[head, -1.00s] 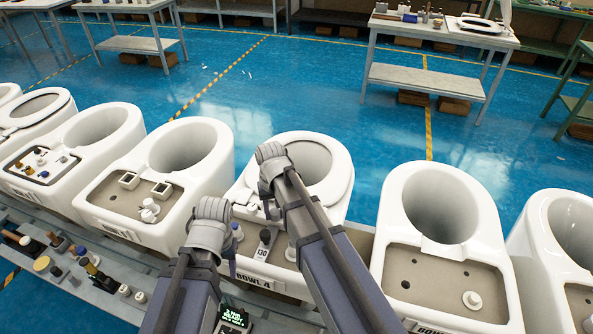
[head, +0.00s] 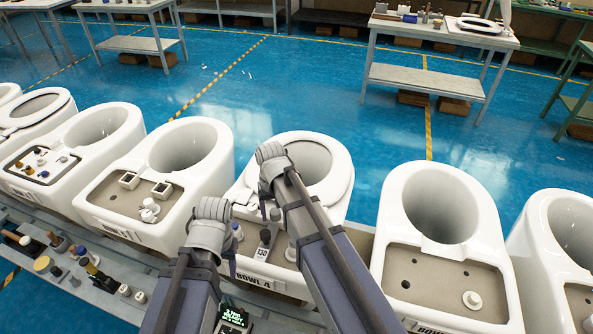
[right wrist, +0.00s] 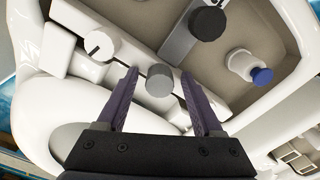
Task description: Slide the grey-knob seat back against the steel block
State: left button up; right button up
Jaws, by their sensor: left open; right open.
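The white seat (head: 338,185) lies on the bowl marked BOWL 4. Its rear bar shows in the right wrist view (right wrist: 130,60), with a grey knob (right wrist: 159,80) and a white knob with a dark line (right wrist: 99,46). The steel block (right wrist: 178,43), carrying a dark knob (right wrist: 207,23), lies behind the bar; I cannot tell whether they touch. The block's 130 label (head: 262,252) shows in the head view. My right gripper (right wrist: 158,92) is open, its fingers on either side of the grey knob. My left gripper (head: 232,265) is open beside the bowl's rear deck; its fingertips are largely hidden.
A blue-tipped white fitting (right wrist: 250,68) stands on the deck near the block. Neighbouring bowls stand left (head: 215,140) and right (head: 395,215). A rail shelf with several small parts (head: 110,290) runs along the front left. Blue floor lies beyond the bowls.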

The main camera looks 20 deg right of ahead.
notch_tip(320, 180, up, 7)
jog(key=p, duration=0.7)
jog(key=shift+r, duration=0.1)
jog(key=s+a+n, duration=0.1)
jog(key=s, duration=0.3)
jog(key=s+a+f+n, duration=0.1)
jog(key=s+a, duration=0.1)
jog(key=s, duration=0.3)
jog(key=s+a+n+h+b, duration=0.1)
jog(key=s+a+n, duration=0.1)
jog(key=s, duration=0.3)
jog(key=shift+f, duration=0.15)
jog(key=shift+s+n, duration=0.3)
jog(key=shift+s, duration=0.05)
jog(key=shift+w, duration=0.1)
